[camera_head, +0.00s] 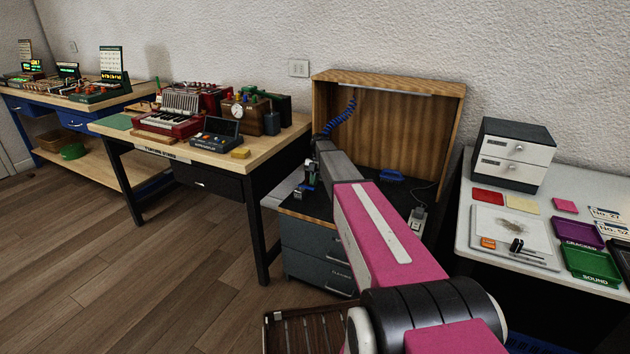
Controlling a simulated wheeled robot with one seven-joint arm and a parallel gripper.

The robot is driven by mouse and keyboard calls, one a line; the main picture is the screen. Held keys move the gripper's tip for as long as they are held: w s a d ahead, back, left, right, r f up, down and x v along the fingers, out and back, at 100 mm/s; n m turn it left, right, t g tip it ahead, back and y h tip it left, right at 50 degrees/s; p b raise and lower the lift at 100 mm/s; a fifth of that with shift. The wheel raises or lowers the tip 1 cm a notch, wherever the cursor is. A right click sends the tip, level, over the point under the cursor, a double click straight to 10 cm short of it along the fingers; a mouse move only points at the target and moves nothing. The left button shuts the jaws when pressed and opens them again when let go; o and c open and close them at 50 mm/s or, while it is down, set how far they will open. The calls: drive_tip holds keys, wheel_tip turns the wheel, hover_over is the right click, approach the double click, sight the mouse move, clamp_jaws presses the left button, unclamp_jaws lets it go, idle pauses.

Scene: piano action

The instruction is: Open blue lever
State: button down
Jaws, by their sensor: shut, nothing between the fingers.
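My arm reaches from the lower right toward the dark bench top under the wooden hood. My gripper (306,188) appears small and dark at the left edge of that bench top, beyond my grey arm link. It is shut, and I see nothing held in it. A small blue piece (391,175) lies low at the back right of the bench top, under the hood. It may be the blue lever, but it is too small to tell. My arm hides much of the bench between the gripper and this piece.
The wooden hood (400,130) encloses the bench's back, with a coiled blue cable (341,118) at its left. A grey drawer cabinet (312,248) stands below. A wooden table (255,148) stands left. A white table (470,225) with trays stands right. Floor at left is clear.

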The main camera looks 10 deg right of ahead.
idle(0.3)
drive_tip(key=shift+s+m, duration=0.2)
drive_tip(key=shift+m, duration=0.5)
